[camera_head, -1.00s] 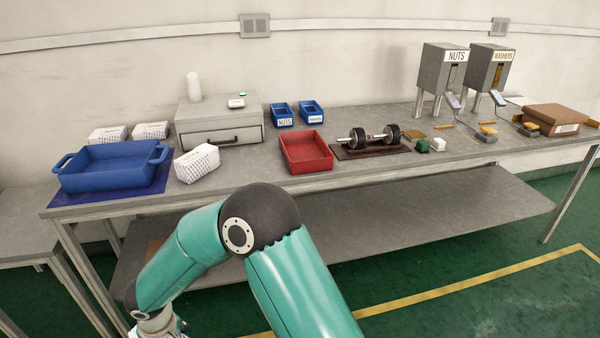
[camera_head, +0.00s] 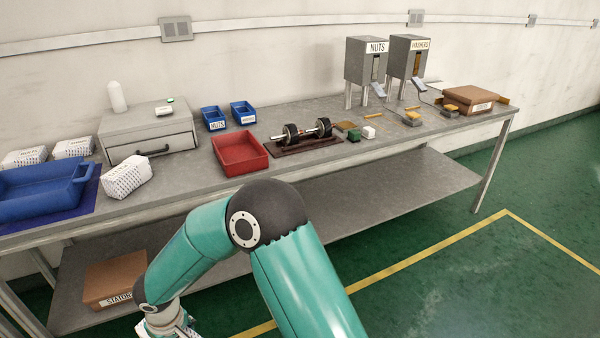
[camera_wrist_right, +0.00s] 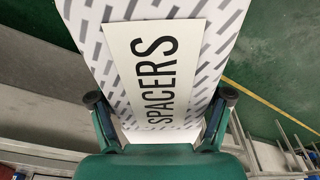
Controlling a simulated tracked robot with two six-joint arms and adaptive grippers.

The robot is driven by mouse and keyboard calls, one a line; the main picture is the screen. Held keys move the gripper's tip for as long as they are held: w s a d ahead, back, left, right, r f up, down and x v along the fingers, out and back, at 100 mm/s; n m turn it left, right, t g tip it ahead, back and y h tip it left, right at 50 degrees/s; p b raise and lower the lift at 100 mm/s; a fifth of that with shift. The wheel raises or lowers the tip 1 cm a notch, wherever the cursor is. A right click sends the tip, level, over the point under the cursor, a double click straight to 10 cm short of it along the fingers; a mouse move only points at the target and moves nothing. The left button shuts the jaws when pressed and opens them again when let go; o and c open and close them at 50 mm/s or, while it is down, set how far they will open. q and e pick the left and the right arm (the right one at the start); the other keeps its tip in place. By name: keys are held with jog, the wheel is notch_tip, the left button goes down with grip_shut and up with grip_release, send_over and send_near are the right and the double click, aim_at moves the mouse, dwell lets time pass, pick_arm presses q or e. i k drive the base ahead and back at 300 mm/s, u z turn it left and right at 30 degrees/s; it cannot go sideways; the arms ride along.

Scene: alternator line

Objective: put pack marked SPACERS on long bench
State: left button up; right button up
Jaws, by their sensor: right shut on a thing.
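The pack marked SPACERS (camera_wrist_right: 165,12) is white with grey dashes and a white label. It fills much of the right wrist view. My right gripper (camera_wrist_right: 162,97) is shut on it, with one finger on each side. In the head view my right arm bends down to the lower left, and part of a white patterned pack (camera_head: 183,328) shows at its end at the bottom edge, in front of and below the bench top. The long bench (camera_head: 190,182) runs across the head view. My left gripper is not in view.
On the bench stand a blue tray (camera_head: 85,178), white packs (camera_head: 126,178), a drawer unit (camera_head: 150,135), small blue bins (camera_head: 213,118), a red tray (camera_head: 240,153), a rotor (camera_head: 303,131), two dispensers (camera_head: 367,70) and a brown box (camera_head: 470,99). A STATOR box (camera_head: 115,280) lies on the lower shelf.

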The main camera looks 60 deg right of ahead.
aim_at(174, 175)
jog(key=z, duration=0.65)
jog(key=i, duration=1.05)
